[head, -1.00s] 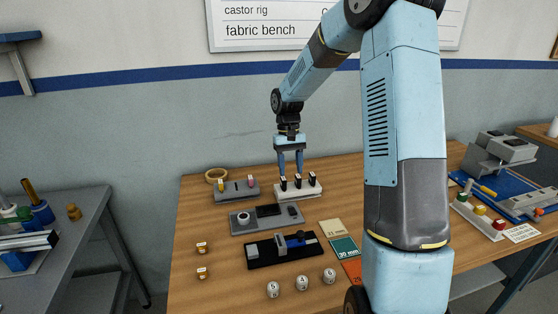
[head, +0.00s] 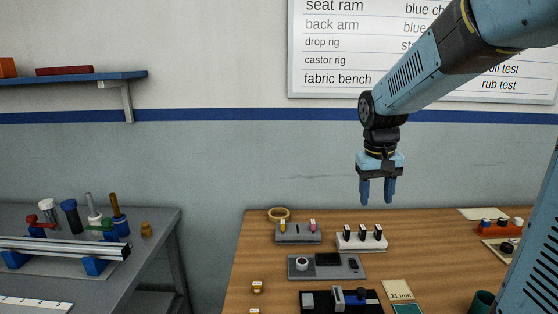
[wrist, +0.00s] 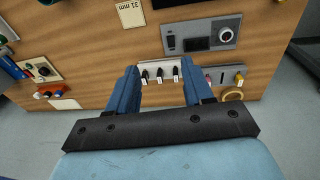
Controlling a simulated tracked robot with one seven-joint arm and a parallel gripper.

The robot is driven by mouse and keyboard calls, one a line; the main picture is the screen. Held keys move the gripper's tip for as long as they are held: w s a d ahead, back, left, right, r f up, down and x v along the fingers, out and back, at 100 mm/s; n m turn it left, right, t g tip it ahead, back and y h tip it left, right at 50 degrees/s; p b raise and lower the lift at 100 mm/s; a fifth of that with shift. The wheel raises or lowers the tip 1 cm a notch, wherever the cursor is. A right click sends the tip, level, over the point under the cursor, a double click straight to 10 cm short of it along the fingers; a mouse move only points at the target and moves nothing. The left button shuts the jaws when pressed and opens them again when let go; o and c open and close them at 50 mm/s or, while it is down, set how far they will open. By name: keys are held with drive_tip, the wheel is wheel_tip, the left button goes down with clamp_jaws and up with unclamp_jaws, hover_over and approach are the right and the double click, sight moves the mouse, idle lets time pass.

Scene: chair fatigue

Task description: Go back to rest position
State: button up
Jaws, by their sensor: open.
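My gripper (head: 378,191) is open and empty, its two blue fingers pointing down in the air above the back of the wooden table (head: 420,256). Below it stands a white block (head: 361,242) with three dark upright pieces on it, clear of the fingers. In the wrist view my gripper's fingers (wrist: 155,92) are spread apart, and the white block (wrist: 158,65) shows beyond them with nothing between the tips.
A grey stand (head: 298,235) with a yellow and a pink piece, a tan ring (head: 278,214) and a grey device (head: 327,267) are on the table. A grey bench (head: 150,225) stands left, below a blue shelf (head: 80,80). The air around my gripper is free.

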drive_tip(key=s+r+t, duration=0.2)
drive_tip(key=s, duration=0.7)
drive_tip(key=s+r+t+y, duration=0.1)
drive_tip(key=s+r+t, duration=0.1)
drive_tip(key=s, duration=0.6)
drive_tip(key=shift+s+r+t, duration=0.35)
drive_tip(key=shift+r+t, duration=0.05)
drive_tip(key=shift+r, duration=0.1)
